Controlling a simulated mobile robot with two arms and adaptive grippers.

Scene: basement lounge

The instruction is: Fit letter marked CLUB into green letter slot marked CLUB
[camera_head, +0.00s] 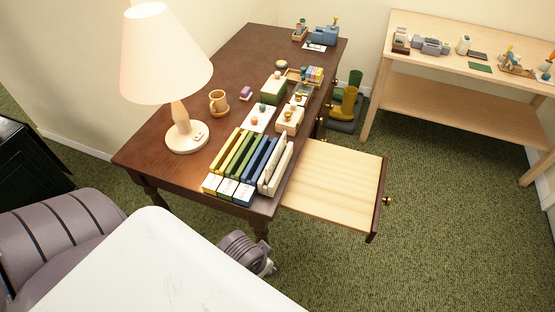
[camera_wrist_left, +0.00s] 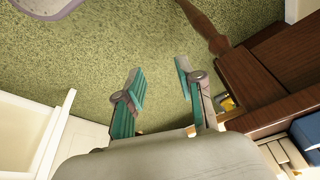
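A row of coloured letter slots stands on the near end of the dark desk (camera_head: 155,148): a yellow slot (camera_head: 225,152), a green slot (camera_head: 239,158), a blue slot (camera_head: 259,162) and a cream one (camera_head: 275,168). I cannot make out which piece is the CLUB letter. My left gripper (camera_wrist_left: 159,72) is open and empty in the left wrist view, above the green carpet and left of the desk's leg. My right gripper is not in view.
An open drawer (camera_head: 335,182) juts out right of the slots. A pale shelf table (camera_head: 440,95) is at the back right. Open carpet (camera_head: 430,240) lies between.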

